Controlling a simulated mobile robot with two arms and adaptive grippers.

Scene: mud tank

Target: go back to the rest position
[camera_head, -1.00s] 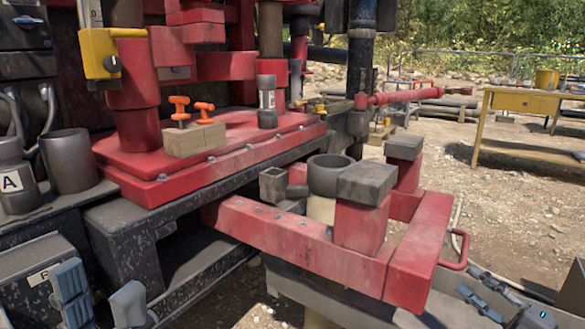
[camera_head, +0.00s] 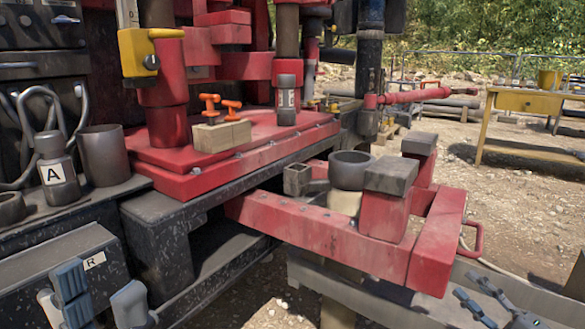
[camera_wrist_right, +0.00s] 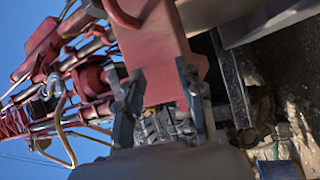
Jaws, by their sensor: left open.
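My left gripper (camera_head: 104,300) is at the lower left edge of the head view, in front of the dark box with an "R" label. Its grey fingers are apart with nothing between them. My right gripper (camera_head: 482,302) is at the lower right, below the red frame, partly cut off by the picture edge. In the right wrist view my right gripper (camera_wrist_right: 156,92) has its two dark fingers spread, one on each side. A red beam (camera_wrist_right: 155,45) shows behind the fingers, and nothing is held.
The red rig frame (camera_head: 320,235) juts out ahead, between my grippers. A bottle marked A (camera_head: 57,172) and a grey cup (camera_head: 103,156) stand on the left ledge. A wooden block (camera_head: 222,136) with orange handles is on the red base. A yellow table (camera_head: 520,102) stands far right on open gravel.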

